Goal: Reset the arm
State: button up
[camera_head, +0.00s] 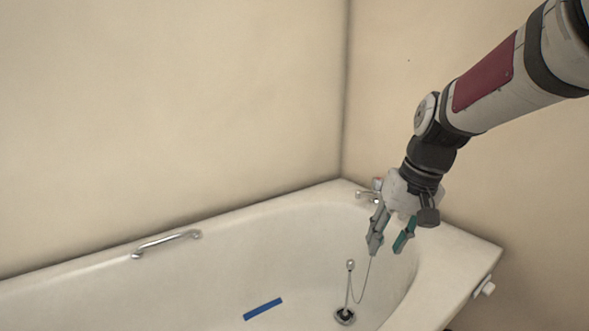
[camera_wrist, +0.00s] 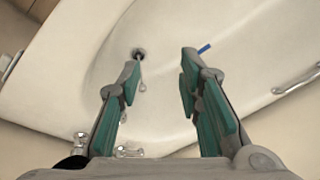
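My gripper (camera_head: 385,250) hangs over the tap end of the white bathtub (camera_head: 455,262), fingers pointing down. It also shows in the wrist view (camera_wrist: 162,60). Its two teal-padded fingers are spread apart, with nothing between them. The dark drain (camera_head: 345,317) lies on the tub floor below, and also shows in the wrist view (camera_wrist: 139,52). A thin rod with a round knob (camera_head: 350,265) rises at the drain. A thin chain (camera_head: 362,292) loops up towards the gripper; its upper end is hidden behind a finger.
Chrome taps (camera_head: 367,194) stand on the tub rim just behind the gripper, partly hidden by it. A blue strip (camera_head: 263,309) lies in the tub. A chrome grab rail (camera_head: 166,242) is on the far rim. Walls meet in a corner behind; space above the tub is clear.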

jog(key=s+d+g+h, duration=0.2)
jog(key=s, duration=3.1)
notch_tip(320, 180, up, 40)
jog(key=t+p, duration=0.4)
jog(key=p, duration=3.4)
jog(key=shift+o, duration=0.2)
jog(key=shift+f, duration=0.1)
